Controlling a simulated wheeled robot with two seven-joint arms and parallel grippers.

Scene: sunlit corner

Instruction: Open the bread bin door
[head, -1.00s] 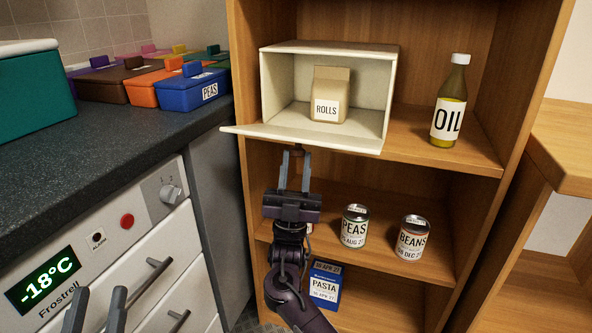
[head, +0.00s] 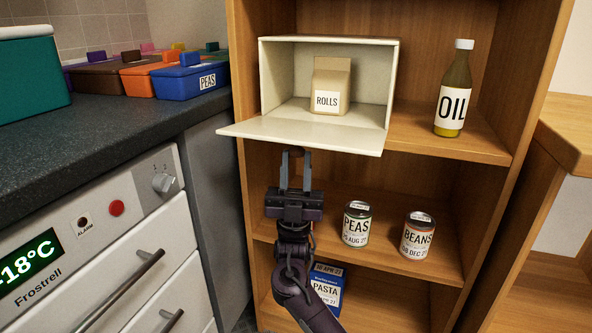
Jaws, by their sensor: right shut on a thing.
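The cream bread bin (head: 393,90) stands on the upper shelf of the wooden cabinet. Its door (head: 300,136) is folded down, lying nearly flat and jutting out past the shelf's front edge. A paper bag labelled ROLLS (head: 331,80) stands inside the bin. My right gripper (head: 295,160) points up from below at the door's front edge. Its fingers are shut on a small dark knob (head: 295,151) under that edge, largely hidden between the fingertips. My left gripper is not in this view.
An oil bottle (head: 455,90) stands right of the bin. Cans of peas (head: 357,224) and beans (head: 417,236) stand on the shelf below, with a blue pasta box (head: 327,284) at the bottom. Lidded boxes (head: 192,82) line the dark counter (head: 100,128) at left.

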